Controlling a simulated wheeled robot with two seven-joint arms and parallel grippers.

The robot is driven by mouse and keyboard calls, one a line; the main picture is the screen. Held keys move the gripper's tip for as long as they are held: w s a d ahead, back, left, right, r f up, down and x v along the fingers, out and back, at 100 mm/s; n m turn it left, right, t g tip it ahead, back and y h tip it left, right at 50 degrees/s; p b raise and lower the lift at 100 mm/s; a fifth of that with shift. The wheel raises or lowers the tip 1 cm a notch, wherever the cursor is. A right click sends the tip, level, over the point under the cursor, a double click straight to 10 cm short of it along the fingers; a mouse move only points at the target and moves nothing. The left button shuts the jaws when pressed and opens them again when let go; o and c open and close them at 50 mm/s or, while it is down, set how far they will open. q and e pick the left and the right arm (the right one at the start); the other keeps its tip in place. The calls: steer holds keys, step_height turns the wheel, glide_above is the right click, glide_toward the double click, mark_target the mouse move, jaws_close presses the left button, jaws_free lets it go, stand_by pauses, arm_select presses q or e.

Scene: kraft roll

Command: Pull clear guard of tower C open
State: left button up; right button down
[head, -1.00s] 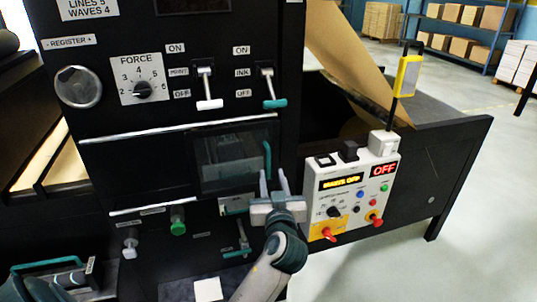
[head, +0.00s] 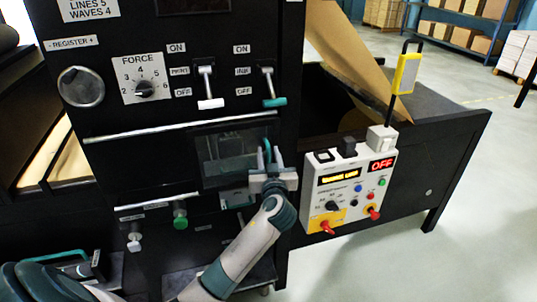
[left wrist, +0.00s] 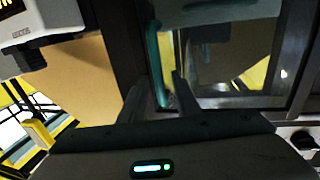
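The clear guard (head: 225,168) is a see-through panel in the dark tower front, with a teal upright handle (head: 267,151) at its right edge. No letter naming the tower is readable. The guard looks closed. My left gripper (head: 270,160) is at the handle, its fingers open on either side of it. In the left wrist view the gripper (left wrist: 157,100) shows a gap between its fingers. The handle (left wrist: 154,65) stands between them, with the guard pane (left wrist: 235,50) to its right. My right gripper is not in view.
A control box (head: 345,190) with an OFF display hangs right of the tower. Above the guard are two levers and a FORCE dial (head: 143,88). Below it are a green knob (head: 180,215) and a white knob (head: 134,240). The floor at the right is open.

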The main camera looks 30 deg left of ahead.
arm_select(q)
jaws_close()
steer(key=shift+s+a+f, duration=0.1)
steer(key=shift+s+a, duration=0.25)
steer(key=shift+s, duration=0.1)
steer(key=s+a+p, duration=0.1)
steer(key=s+a, duration=1.5)
steer(key=s, duration=0.3)
steer(key=shift+s+a, duration=0.15)
steer(key=shift+a, duration=0.05)
jaws_free()
